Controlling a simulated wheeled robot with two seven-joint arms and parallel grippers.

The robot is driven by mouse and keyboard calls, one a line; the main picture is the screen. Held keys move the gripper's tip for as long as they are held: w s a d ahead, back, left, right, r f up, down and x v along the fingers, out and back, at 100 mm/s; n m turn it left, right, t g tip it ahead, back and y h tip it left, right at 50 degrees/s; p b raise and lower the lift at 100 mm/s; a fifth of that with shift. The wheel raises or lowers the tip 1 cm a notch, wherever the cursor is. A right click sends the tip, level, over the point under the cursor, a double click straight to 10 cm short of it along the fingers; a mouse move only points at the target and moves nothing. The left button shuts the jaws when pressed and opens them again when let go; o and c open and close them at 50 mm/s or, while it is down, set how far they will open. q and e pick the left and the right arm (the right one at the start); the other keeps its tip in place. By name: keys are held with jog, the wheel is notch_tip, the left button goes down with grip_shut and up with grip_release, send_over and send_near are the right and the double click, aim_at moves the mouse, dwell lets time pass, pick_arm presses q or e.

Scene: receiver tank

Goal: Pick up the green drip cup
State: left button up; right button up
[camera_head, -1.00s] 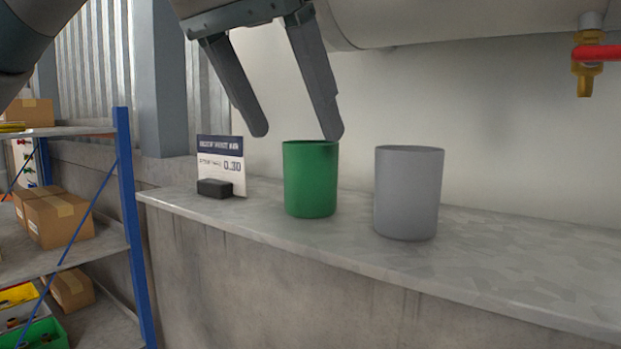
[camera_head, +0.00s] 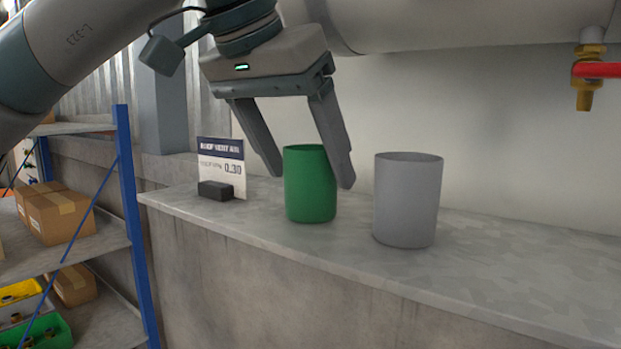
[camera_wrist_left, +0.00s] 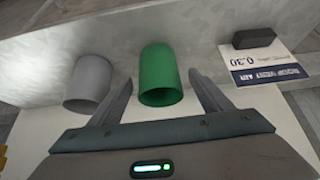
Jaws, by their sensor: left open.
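The green drip cup (camera_head: 311,190) stands upright on the grey ledge (camera_head: 470,270). It also shows in the left wrist view (camera_wrist_left: 160,76), lying between the two fingers as seen from there. My left gripper (camera_head: 312,180) is open and points down at the cup from above. In the head view its right finger overlaps the cup's right rim edge and its left finger tip is at the cup's upper left. I cannot tell whether either finger touches the cup. My right gripper is not in view.
A grey cup (camera_head: 407,200) stands close to the right of the green one. A small sign (camera_head: 221,165) in a black holder stands to the left. A brass valve with a red handle (camera_head: 590,70) hangs at upper right. A blue-framed shelf (camera_head: 133,215) is at the left.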

pick_arm(q)
jog(key=shift+w+d+f, duration=0.15)
jog(key=shift+f, duration=0.2)
jog(key=shift+c, duration=0.2)
jog(key=c, duration=1.1)
jog(key=shift+r, duration=0.1)
